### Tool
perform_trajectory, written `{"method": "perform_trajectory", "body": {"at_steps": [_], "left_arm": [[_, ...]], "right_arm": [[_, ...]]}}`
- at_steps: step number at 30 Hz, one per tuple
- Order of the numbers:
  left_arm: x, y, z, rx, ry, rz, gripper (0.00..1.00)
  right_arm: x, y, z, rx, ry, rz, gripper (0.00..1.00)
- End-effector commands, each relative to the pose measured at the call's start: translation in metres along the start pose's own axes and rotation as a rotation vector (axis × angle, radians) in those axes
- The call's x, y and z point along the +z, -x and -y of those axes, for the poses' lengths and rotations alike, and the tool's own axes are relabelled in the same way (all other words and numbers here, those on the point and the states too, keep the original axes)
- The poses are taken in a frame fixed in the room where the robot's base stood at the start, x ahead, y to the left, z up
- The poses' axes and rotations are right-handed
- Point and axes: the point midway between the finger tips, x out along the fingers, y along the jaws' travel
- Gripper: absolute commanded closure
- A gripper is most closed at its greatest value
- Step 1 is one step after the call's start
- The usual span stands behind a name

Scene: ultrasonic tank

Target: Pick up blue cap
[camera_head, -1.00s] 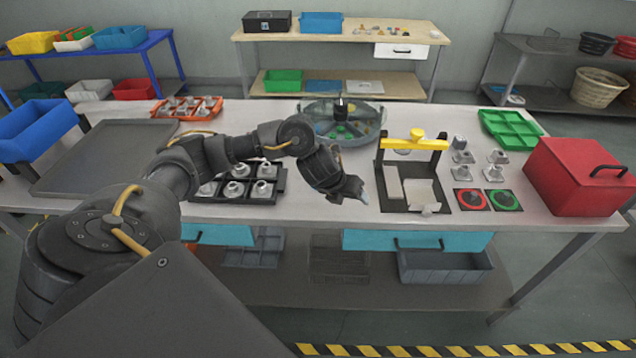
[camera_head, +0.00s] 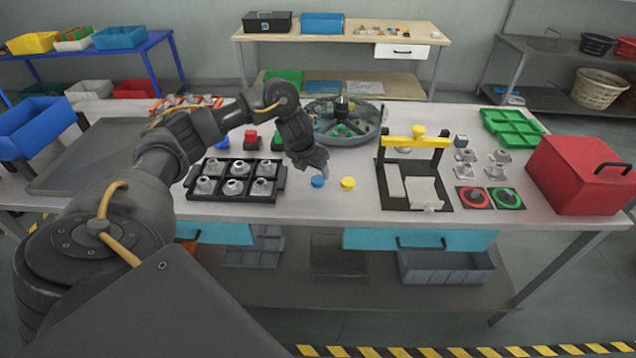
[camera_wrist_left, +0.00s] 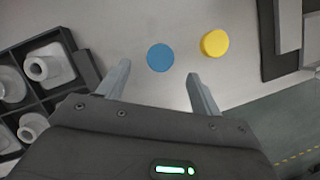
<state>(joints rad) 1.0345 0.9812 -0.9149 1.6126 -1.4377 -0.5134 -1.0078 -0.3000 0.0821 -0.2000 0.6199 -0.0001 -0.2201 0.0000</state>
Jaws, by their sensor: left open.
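The blue cap (camera_head: 317,181) lies flat on the white table, just below my left gripper's tip in the head view. In the left wrist view the blue cap (camera_wrist_left: 160,57) sits ahead of the fingers and between their lines, with nothing touching it. My left gripper (camera_head: 318,168) is above the table, tilted down, and open and empty; its two fingers (camera_wrist_left: 158,88) show spread apart in the wrist view. A yellow cap (camera_head: 348,183) lies close to the right of the blue one; it also shows in the wrist view (camera_wrist_left: 215,43). My right gripper is not in view.
A black tray (camera_head: 279,187) with several metal parts stands left of the caps. A fixture with a yellow bar (camera_head: 417,142) stands to the right. A round divided tray (camera_head: 372,118) is behind. The table's front edge is near the caps.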

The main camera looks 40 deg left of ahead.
Motion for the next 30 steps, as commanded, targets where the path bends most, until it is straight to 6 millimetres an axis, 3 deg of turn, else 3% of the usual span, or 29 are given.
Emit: {"method": "perform_trajectory", "body": {"at_steps": [5,15,23,30], "left_arm": [[0.000,-0.004,0.001,-0.001,0.001,-0.002,0.35],[-0.002,-0.049,0.001,-0.001,0.001,0.000,0.35],[-0.002,-0.053,0.001,0.000,0.000,0.001,0.35],[-0.002,-0.052,0.001,0.000,0.000,0.001,0.64]], "right_arm": [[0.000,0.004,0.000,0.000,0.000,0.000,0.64],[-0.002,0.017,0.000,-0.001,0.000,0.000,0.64],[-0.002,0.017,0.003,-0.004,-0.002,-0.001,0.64],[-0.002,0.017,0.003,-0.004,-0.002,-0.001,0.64]]}}
